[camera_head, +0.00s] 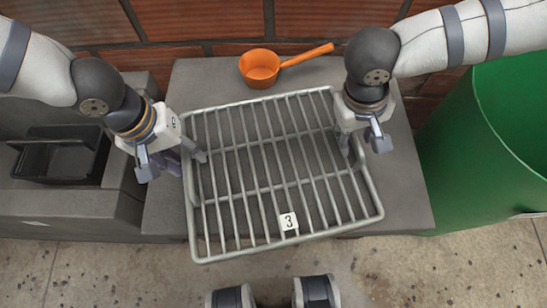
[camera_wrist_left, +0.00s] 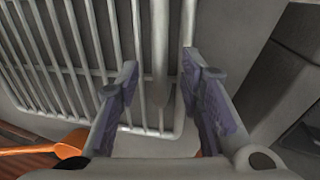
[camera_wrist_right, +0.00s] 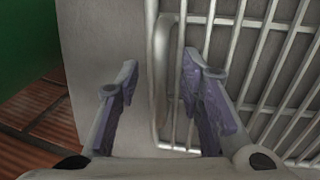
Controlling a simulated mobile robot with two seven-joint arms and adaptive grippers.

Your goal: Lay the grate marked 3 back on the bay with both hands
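The grate marked 3 (camera_head: 246,180) is a grey metal frame of parallel bars over the grey bay; its white "3" label (camera_head: 289,221) is on the front side. It sits slightly turned, its front left corner past the slab's front edge. My left gripper (camera_head: 172,160) is at its left side, fingers open around a side handle (camera_wrist_left: 160,60). My right gripper (camera_head: 362,143) is at its right side, fingers open around the other handle (camera_wrist_right: 162,62). Neither finger pair visibly presses on its handle. I cannot tell whether the grate touches the surface below.
An orange dipper (camera_head: 260,68) lies behind the grate on the grey slab (camera_head: 200,80). A black tray (camera_head: 62,155) sits in a grey trough at left. A large green bin (camera_head: 470,165) stands at right. A brick wall is behind; the floor in front is clear.

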